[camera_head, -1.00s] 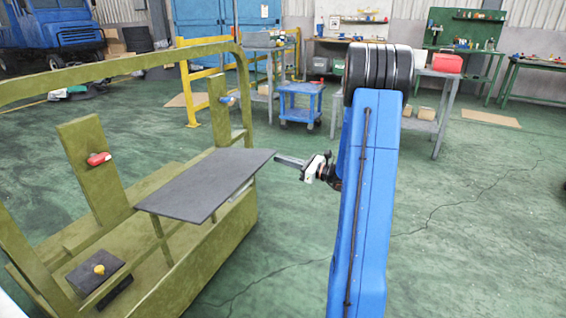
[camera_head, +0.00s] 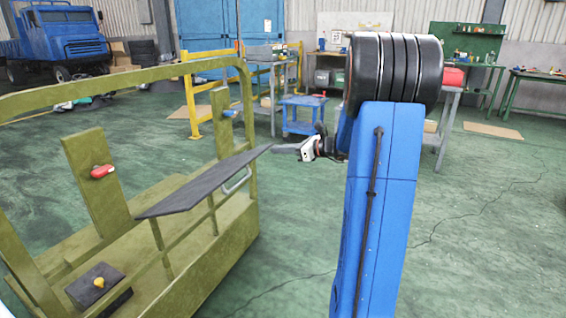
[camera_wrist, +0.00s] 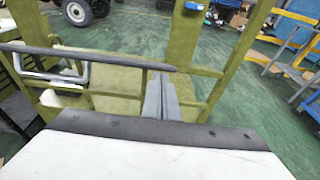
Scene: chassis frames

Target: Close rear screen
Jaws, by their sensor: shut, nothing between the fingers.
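The rear screen (camera_head: 200,186) is the dark grey panel on the olive frame (camera_head: 225,232). In the head view it is tilted and seen at a slant, with a light handle (camera_head: 237,181) below it. In the wrist view the screen (camera_wrist: 105,54) shows nearly edge-on as a dark bar, with the handle (camera_wrist: 50,66) at left. My gripper (camera_head: 276,149) is shut and empty, its tips at the screen's far right corner. In the wrist view my gripper (camera_wrist: 160,76) reaches up to the screen's edge. I cannot tell whether it touches.
The olive frame has upright posts, a red knob (camera_head: 103,171) and a yellow knob (camera_head: 98,282). A blue cart (camera_head: 303,116) and a yellow rail (camera_head: 194,98) stand behind. The green floor (camera_head: 480,230) at right is clear.

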